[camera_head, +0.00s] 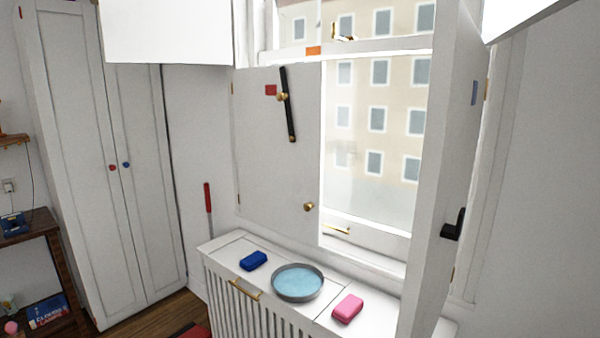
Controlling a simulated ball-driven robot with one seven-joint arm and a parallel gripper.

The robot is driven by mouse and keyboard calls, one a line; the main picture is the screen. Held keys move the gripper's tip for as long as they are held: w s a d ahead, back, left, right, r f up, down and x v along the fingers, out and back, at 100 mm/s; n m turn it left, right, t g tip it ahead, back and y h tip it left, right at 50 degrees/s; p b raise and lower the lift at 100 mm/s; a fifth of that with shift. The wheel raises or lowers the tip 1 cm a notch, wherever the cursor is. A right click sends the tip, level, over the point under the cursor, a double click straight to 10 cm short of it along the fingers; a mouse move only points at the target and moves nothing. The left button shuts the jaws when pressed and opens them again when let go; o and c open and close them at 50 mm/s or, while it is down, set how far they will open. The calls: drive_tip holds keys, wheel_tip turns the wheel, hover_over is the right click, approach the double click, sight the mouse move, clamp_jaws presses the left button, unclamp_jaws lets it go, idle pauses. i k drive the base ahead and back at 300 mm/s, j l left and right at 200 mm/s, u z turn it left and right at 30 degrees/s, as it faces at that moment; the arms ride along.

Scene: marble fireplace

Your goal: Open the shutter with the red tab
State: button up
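The shutter with the red tab (265,155) is a white panel standing across the left part of the window. Its small red tab (271,90) is near the top. A black bar (289,115) with a brass pivot hangs almost upright beside the tab. A small brass knob (308,207) sits low near the panel's right edge. Hinges show along its left edge. The right shutter (440,170) has a blue tab (474,92) and a black handle (455,226), and stands swung out from the window. My gripper is not in view.
Below the window, a white radiator cover (238,243) holds a blue block (253,261), a round dish of blue liquid (298,282) and a pink block (348,309). A red-handled rod (208,198) leans left.

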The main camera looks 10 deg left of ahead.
sight(280, 181)
drive_tip(key=i+j+u, duration=0.2)
drive_tip(key=i+j, duration=0.4)
drive_tip(key=i+j+u, duration=0.15)
drive_tip(key=i+j, duration=0.4)
drive_tip(key=i, duration=0.15)
